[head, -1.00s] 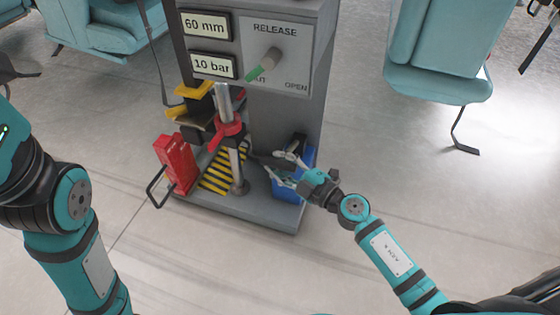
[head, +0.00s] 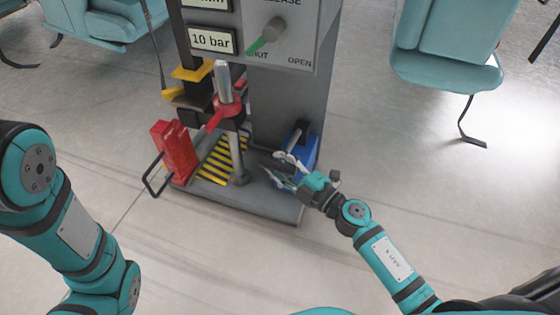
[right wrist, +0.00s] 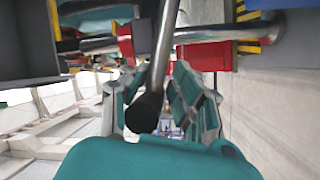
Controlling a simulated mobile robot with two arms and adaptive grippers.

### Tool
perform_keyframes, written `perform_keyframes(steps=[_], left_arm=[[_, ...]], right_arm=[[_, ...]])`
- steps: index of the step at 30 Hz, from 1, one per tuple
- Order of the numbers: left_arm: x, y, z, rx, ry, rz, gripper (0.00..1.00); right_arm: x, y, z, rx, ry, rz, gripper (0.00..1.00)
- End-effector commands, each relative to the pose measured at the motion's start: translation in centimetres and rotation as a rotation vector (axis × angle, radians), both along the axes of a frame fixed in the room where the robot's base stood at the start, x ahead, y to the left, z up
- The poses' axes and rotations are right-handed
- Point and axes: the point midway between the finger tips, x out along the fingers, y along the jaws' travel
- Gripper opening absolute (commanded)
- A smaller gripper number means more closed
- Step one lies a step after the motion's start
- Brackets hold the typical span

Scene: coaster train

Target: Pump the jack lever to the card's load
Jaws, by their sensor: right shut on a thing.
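My right gripper (head: 274,166) is at the right side of the jack, in front of a blue box. In the right wrist view, the jack lever (right wrist: 164,45) is a metal rod with a black end grip (right wrist: 145,112) between the fingers of my right gripper (right wrist: 158,78), which is shut on it. In the head view the lever is mostly hidden at the fingers. The jack's chrome post (head: 223,82) with a red collar stands upright on the grey base. The display (head: 212,40) reads "10 bar". The release knob (head: 265,36) has its green pointer toward SHUT. My left gripper is out of view.
A red box (head: 174,150) with a black loop handle stands at the left of the base. The blue box (head: 300,150) is at its right. The base plate (head: 262,208) has yellow-black stripes. Teal seats (head: 445,50) stand behind; the floor in front is clear.

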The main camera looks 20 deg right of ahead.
Motion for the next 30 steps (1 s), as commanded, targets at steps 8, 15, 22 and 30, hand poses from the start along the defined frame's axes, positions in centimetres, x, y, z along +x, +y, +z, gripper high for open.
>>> perform_keyframes(steps=[8, 15, 22, 30], left_arm=[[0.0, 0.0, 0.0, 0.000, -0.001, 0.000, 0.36], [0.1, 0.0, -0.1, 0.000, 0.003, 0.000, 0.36], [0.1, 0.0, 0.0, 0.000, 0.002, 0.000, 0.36], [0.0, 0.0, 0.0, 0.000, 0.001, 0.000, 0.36]], right_arm=[[-0.2, 0.1, -0.3, 0.007, 0.011, 0.006, 0.49], [-0.3, 0.0, -0.3, 0.004, 0.009, 0.006, 0.49], [-2.8, -1.6, -0.5, 0.004, 0.012, 0.005, 0.49], [-7.6, -4.8, -0.9, 0.005, 0.014, 0.005, 0.49]])
